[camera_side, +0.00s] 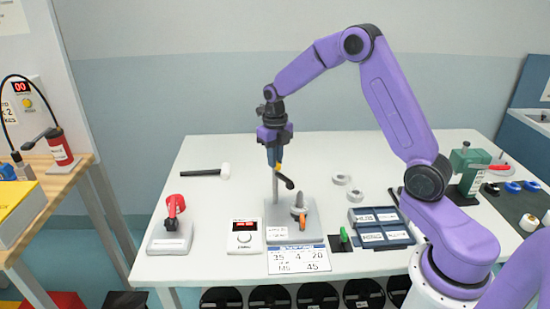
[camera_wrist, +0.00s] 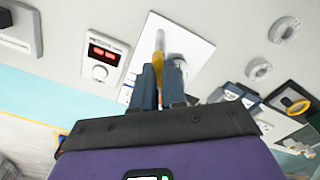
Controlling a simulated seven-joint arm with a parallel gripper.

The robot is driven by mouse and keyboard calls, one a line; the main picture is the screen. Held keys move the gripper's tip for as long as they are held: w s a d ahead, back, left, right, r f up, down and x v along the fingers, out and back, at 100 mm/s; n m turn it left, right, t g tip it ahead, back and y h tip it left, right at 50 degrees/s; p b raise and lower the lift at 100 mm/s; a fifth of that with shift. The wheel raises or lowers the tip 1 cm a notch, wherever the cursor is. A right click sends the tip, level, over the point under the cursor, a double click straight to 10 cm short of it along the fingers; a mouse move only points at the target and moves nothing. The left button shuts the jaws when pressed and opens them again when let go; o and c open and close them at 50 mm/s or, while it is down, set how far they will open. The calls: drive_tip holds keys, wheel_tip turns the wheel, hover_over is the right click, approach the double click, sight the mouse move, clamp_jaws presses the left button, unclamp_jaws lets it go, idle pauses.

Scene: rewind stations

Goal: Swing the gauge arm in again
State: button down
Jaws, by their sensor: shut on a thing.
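The gauge station is a pale plate (camera_side: 277,222) near the table's front, with a thin upright post (camera_side: 275,188) and a short peg with an orange part (camera_side: 300,215). A dark gauge arm (camera_side: 288,182) with a yellow part reaches from the top of the post, to the right. My gripper (camera_side: 274,162) points down at the top of the post, its blue fingers shut on the gauge arm's yellow part. In the wrist view the yellow part (camera_wrist: 159,42) shows just beyond the fingertips (camera_wrist: 163,72).
A control box with a dial (camera_side: 244,238) stands left of the plate, and a red-handled device (camera_side: 171,232) further left. A mallet (camera_side: 208,172) lies behind. Pale rings (camera_side: 341,180) and a blue tray (camera_side: 381,240) are at right. A printed card (camera_side: 297,260) lies in front.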

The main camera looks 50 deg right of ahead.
drive_tip(key=shift+r, duration=0.1)
idle(0.4)
drive_tip(key=c, duration=1.2)
unclamp_jaws()
wheel_tip(320, 180, up, 17)
drive_tip(key=shift+r, duration=0.2)
